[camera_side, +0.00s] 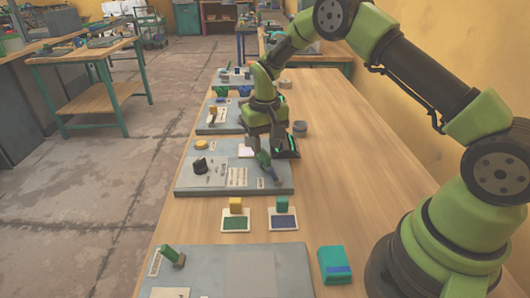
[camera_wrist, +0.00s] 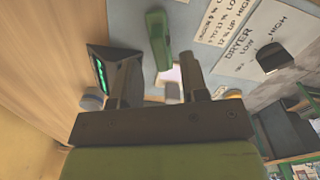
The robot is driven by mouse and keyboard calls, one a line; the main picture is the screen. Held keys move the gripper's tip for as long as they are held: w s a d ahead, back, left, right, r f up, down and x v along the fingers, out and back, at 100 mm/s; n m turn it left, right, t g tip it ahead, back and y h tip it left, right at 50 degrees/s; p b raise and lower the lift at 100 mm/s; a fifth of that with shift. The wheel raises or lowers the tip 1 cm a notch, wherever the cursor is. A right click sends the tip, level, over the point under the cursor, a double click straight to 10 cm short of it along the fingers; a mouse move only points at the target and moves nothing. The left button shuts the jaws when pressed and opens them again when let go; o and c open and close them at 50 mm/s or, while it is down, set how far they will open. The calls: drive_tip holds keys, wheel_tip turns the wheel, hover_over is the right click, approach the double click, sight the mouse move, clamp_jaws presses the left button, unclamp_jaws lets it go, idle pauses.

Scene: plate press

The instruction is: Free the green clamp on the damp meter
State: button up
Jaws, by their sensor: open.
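In the wrist view, a green upright bar (camera_wrist: 158,42), which looks like the green clamp, stands on the grey panel (camera_wrist: 205,20) just beyond the fingertips. The dark box with a lit green display (camera_wrist: 101,72), apparently the damp meter, is to its left. It also shows behind and to the right of my gripper in the side view (camera_side: 291,146). My gripper (camera_wrist: 160,62) is open and its jaws are empty, pointing at the panel. In the side view my gripper (camera_side: 263,143) hangs low over the panel's right part and partly hides the clamp.
The panel holds a black knob (camera_side: 200,165), a yellow knob (camera_side: 201,144) and printed label cards (camera_side: 238,178). The wooden table's right side is largely clear.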

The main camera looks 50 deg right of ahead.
sight(265, 152)
drive_tip(key=shift+f, duration=1.65)
drive_tip(key=shift+c, duration=0.5)
clamp_jaws()
